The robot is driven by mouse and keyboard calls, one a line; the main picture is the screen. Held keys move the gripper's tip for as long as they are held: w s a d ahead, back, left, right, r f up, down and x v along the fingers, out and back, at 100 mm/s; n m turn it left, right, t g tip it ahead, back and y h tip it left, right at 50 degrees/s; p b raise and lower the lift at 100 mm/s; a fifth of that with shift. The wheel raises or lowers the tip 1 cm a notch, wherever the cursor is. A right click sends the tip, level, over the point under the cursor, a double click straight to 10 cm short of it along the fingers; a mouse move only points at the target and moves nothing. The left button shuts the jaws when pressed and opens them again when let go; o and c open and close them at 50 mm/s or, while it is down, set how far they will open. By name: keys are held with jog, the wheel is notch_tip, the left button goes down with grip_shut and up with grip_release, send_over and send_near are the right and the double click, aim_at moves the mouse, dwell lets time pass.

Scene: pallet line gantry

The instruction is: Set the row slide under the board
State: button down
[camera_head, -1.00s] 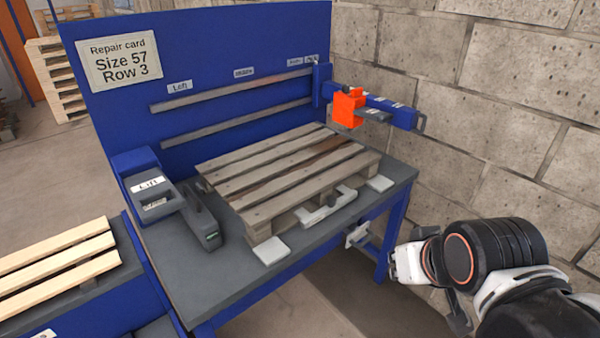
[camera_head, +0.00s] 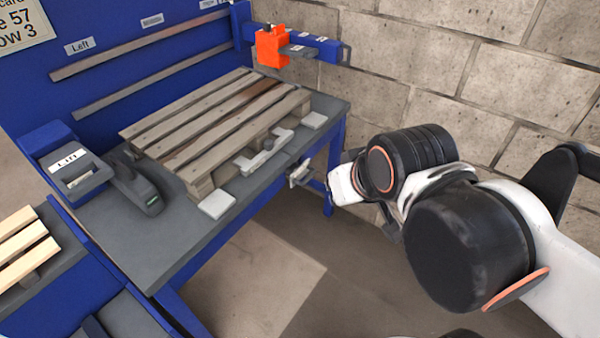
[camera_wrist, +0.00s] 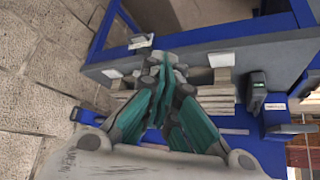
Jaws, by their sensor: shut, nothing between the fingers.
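The row slide, an orange block (camera_head: 271,47) with a grey tongue, sits on a blue arm (camera_head: 325,47) with small white labels, too small to read. This arm reaches out right of the back panel. A weathered pallet (camera_head: 222,127) lies on the grey bench; one of its top boards (camera_head: 250,97) is darker, reddish brown. The slide stands behind and above the pallet's far right corner. My gripper is shut and empty; its teal-padded fingers (camera_wrist: 165,68) are together in the wrist view. In the head view my arm is right of the bench, clear of the slide.
A repair card (camera_head: 22,22), partly cut off, shows "57" and "ow 3". A grey device labelled Lift (camera_head: 75,175) and a dark handheld tool (camera_head: 138,190) stand at the bench's left. A brick wall (camera_head: 450,80) closes the right side. Floor before the bench is clear.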

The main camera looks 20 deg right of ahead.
dwell(0.4)
jog(key=c, duration=2)
grip_release()
jog(key=shift+o, duration=0.5)
jog(key=shift+w+r, duration=0.1)
jog(key=shift+w, duration=0.1)
jog(key=m+g+y, duration=0.1)
jog(key=m+g, duration=0.5)
jog(key=m, duration=0.5)
send_over(309, 175)
jog(key=s+d, duration=0.2)
notch_tip(309, 175, down, 20)
jog(key=f, duration=0.1)
jog(key=f+b, duration=0.1)
jog(key=f, duration=0.3)
jog(key=w+a+f+b, duration=0.1)
jog(key=f+b, duration=0.1)
jog(key=f, duration=0.2)
jog(key=f+b, duration=0.1)
jog(key=f, duration=0.3)
jog(key=shift+w+a+f+b, duration=0.25)
jog(key=shift+a+f+b, duration=0.05)
jog(key=shift+a+f, duration=0.1)
